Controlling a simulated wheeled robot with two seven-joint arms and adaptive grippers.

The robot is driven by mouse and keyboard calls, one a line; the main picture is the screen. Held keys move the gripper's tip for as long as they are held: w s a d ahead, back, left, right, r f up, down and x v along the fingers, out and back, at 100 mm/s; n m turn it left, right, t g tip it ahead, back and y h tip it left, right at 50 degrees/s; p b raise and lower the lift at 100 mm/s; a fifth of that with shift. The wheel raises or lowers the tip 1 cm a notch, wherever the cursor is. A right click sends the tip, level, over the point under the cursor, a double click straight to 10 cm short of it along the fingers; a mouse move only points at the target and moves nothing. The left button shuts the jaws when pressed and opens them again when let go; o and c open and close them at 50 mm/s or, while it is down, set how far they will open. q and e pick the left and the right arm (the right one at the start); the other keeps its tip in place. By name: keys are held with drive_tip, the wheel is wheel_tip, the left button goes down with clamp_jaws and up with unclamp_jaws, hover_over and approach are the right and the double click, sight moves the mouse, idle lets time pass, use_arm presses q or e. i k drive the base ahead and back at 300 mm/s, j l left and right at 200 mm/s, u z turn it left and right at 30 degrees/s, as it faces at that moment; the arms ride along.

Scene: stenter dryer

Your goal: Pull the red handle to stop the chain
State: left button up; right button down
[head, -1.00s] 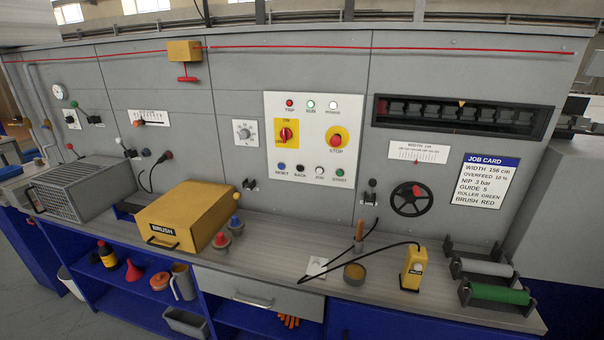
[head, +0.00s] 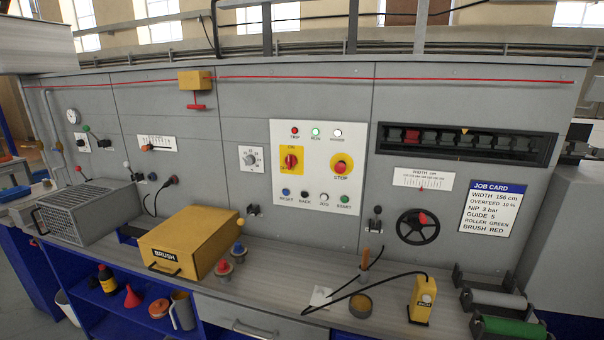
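The red handle (head: 196,107) is a small red T-shaped grip hanging below a yellow switch box (head: 195,80) on the upper left of the grey panel. A red cord (head: 400,78) runs along the panel top at the box's height. The chain shows as a row of dark links in the black-framed window (head: 465,141) at the upper right, with one red link (head: 411,136) towards its left end. The green RUN lamp (head: 315,132) looks lit. Neither of my grippers is in view.
The bench (head: 290,275) below the panel holds a yellow BRUSH box (head: 190,243), a grey mesh basket (head: 90,212), a yellow handheld device (head: 422,300) with a black cable, and rollers (head: 500,300). A black handwheel (head: 418,227) juts from the panel. The space before the red handle looks clear.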

sight(195, 107)
drive_tip(key=i+j+u, duration=0.25)
drive_tip(key=j, duration=0.2)
drive_tip(key=i+j+u, duration=0.2)
drive_tip(key=j, duration=0.2)
drive_tip(key=i+j+u, duration=0.2)
drive_tip(key=u, duration=0.15)
drive_tip(key=i+j+u, duration=0.3)
drive_tip(key=k+l, duration=0.05)
drive_tip(key=k, duration=0.05)
